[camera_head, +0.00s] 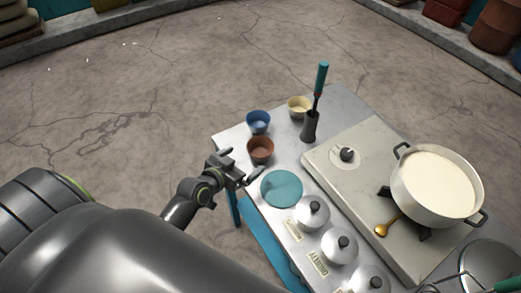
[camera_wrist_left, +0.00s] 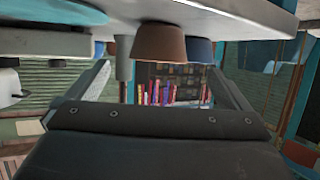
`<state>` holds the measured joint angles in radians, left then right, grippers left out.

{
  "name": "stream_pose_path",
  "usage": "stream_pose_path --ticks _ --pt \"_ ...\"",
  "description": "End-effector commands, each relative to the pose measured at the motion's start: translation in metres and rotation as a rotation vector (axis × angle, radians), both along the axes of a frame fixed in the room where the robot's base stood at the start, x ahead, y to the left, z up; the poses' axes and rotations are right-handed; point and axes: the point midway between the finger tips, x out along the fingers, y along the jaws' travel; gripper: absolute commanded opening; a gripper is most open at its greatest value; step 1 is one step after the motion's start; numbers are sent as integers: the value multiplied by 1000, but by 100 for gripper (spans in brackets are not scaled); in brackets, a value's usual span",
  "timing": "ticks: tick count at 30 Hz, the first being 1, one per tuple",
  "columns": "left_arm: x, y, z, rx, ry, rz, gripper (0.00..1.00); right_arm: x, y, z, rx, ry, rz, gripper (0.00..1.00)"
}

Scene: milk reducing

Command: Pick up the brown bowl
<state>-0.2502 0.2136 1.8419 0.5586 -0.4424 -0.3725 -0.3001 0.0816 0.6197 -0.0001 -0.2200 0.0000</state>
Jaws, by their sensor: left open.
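The brown bowl (camera_head: 260,150) stands upright near the left edge of the metal table, just in front of the blue bowl. My left gripper (camera_head: 243,165) is beside it on its near left side, at the table edge. Its fingers are spread open and nothing is between them. The left wrist view is upside down; there the brown bowl (camera_wrist_left: 158,42) shows ahead between the two fingers (camera_wrist_left: 168,85), apart from them. My right gripper is not in view.
The blue bowl (camera_head: 258,122) and a cream bowl (camera_head: 299,106) stand behind. A teal disc (camera_head: 282,188) and several lidded pots (camera_head: 311,211) lie to the near right. A dark holder (camera_head: 310,126) with a teal-handled tool and a stove with a milk pot (camera_head: 435,185) stand to the right.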

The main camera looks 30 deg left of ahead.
Motion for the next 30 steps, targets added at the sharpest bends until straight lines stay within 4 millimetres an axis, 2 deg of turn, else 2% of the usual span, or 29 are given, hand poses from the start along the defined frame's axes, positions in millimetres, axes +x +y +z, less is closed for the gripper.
stream_pose_path --ticks 6,14,22,30 --pt "31 -5 -12 0 0 0 100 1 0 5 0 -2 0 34" --pt "43 -7 -17 0 0 1 100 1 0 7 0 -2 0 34" --pt "72 -13 -20 -1 -1 0 100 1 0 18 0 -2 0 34" --pt "91 -15 -31 1 0 1 100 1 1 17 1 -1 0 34"
